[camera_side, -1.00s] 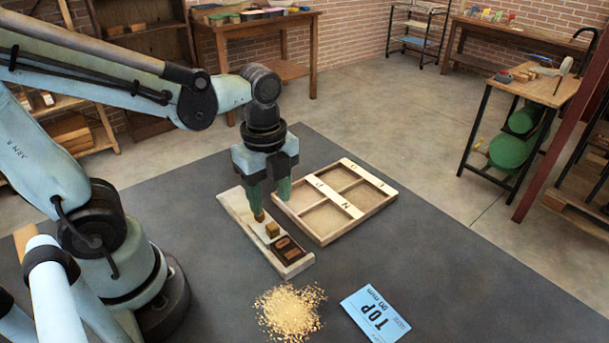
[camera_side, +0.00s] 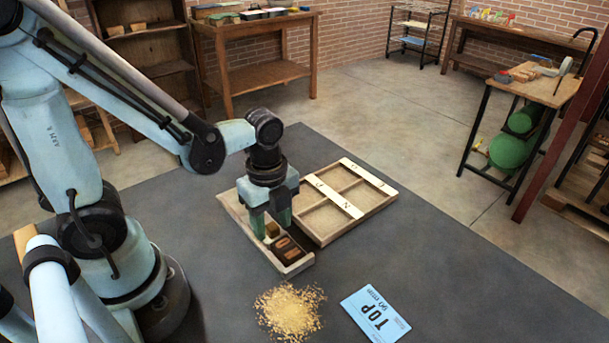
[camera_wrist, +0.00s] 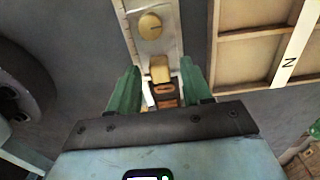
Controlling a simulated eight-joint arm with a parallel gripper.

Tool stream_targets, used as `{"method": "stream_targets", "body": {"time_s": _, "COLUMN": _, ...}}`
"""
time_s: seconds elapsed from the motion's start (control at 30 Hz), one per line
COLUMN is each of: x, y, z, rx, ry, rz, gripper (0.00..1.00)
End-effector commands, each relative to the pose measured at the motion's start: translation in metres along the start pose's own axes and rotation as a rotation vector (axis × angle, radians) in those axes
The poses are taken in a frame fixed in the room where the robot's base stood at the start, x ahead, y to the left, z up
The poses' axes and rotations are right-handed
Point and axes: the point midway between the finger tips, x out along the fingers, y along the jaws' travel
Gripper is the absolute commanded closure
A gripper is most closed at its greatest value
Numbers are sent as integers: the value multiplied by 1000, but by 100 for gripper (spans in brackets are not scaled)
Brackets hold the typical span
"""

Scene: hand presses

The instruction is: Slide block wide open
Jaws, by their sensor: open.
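A small yellow-tan block (camera_side: 272,229) stands on a long pale board (camera_side: 293,266) beside a dark brown panel with lighter markings (camera_side: 287,247). My gripper (camera_side: 270,228) is open, with its green fingers low over the board around the block. In the wrist view, the block (camera_wrist: 160,70) shows between the fingertips of my gripper (camera_wrist: 160,68), with a gap on each side. A round yellow knob (camera_wrist: 149,27) sits on the board farther up. The brown panel (camera_wrist: 166,96) is partly hidden by my gripper. In the side view my fingers hide the knob.
A wooden divided frame (camera_side: 340,205) with a lettered pale bar lies close to the right of the board. A pile of yellow crumbs (camera_side: 290,311) and a blue "TOP" card (camera_side: 376,315) lie in front. The grey mat is clear at right.

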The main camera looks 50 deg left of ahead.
Motion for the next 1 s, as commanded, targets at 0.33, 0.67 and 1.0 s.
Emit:
{"method": "stream_targets", "body": {"time_s": 0.33, "x": 0, "y": 0, "z": 0, "rx": 0, "ry": 0, "rz": 0, "gripper": 88}}
{"method": "stream_targets", "body": {"time_s": 0.67, "x": 0, "y": 0, "z": 0, "rx": 0, "ry": 0, "rz": 0, "gripper": 100}}
{"method": "stream_targets", "body": {"time_s": 1.0, "x": 0, "y": -1, "z": 40, "rx": -10, "ry": 0, "rz": 0, "gripper": 100}}
